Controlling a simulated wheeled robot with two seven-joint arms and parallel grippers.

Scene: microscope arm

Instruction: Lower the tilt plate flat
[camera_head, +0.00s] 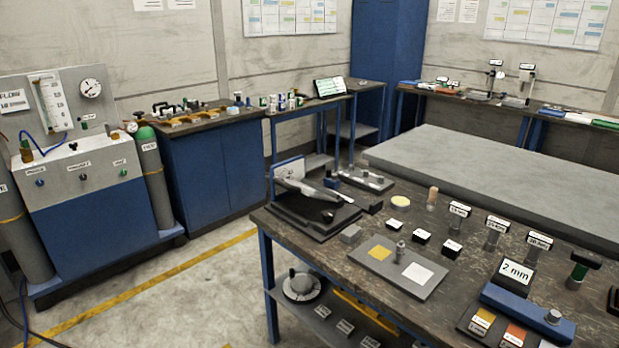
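A dark, low device (309,213) sits at the far left corner of the near workbench. A light grey, elongated part (300,188) and a darker part (325,195) slope across its top; this looks like the tilt plate, but its hinge and exact angle are too small to tell. Neither of my grippers is in view, and nothing is seen touching the device.
A large grey slab (480,175) lies behind. Open floor (215,285) is left of the bench.

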